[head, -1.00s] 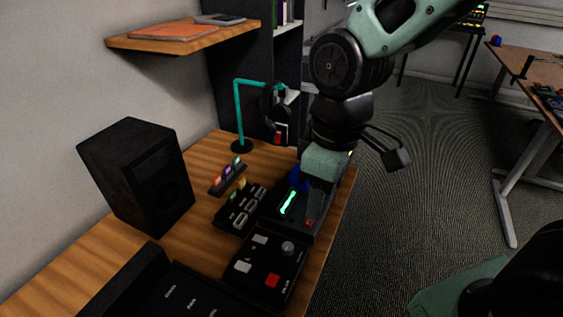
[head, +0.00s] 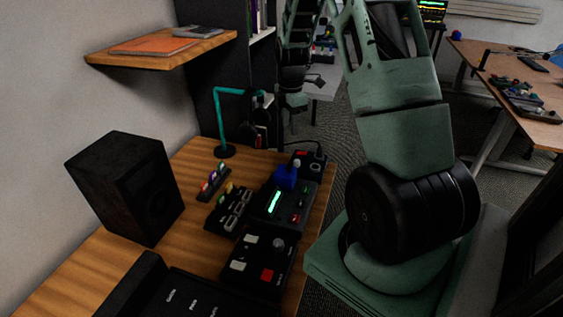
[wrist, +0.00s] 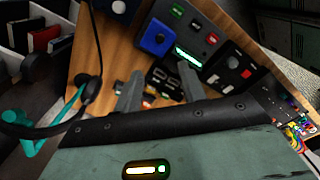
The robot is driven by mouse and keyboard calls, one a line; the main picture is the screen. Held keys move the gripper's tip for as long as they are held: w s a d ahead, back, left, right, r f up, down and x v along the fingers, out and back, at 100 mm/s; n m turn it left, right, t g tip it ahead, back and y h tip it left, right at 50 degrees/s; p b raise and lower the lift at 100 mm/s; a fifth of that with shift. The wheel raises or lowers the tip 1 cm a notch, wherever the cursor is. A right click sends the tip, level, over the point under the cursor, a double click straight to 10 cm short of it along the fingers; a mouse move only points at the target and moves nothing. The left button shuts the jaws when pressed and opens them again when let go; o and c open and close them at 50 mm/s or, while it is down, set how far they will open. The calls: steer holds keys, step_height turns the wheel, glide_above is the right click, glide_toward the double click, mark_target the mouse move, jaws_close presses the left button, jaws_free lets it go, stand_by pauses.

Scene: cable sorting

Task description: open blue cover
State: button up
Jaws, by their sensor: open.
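The blue cover (head: 286,178) is a small blue block at the far end of a black panel with a lit green bar (head: 274,202). In the wrist view the blue cover (wrist: 157,38) is a blue square with a darker round spot. I cannot tell whether it is raised or shut. My gripper (head: 292,101) is up beyond the panel, apart from the cover. In the wrist view its two grey fingers (wrist: 159,85) are spread with nothing between them, and the cover lies beyond the tips.
A control box with a red button (head: 267,274) sits nearer, and a black speaker (head: 125,188) stands left. A teal stand with headphones (head: 220,120) is behind. A shelf (head: 160,47) overhangs the desk at upper left. A cable crosses the wrist view's left side.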

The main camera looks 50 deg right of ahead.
mark_target(289, 166)
step_height(289, 166, down, 15)
steer(key=p, duration=0.3)
steer(key=shift+f, duration=0.2)
jaws_close()
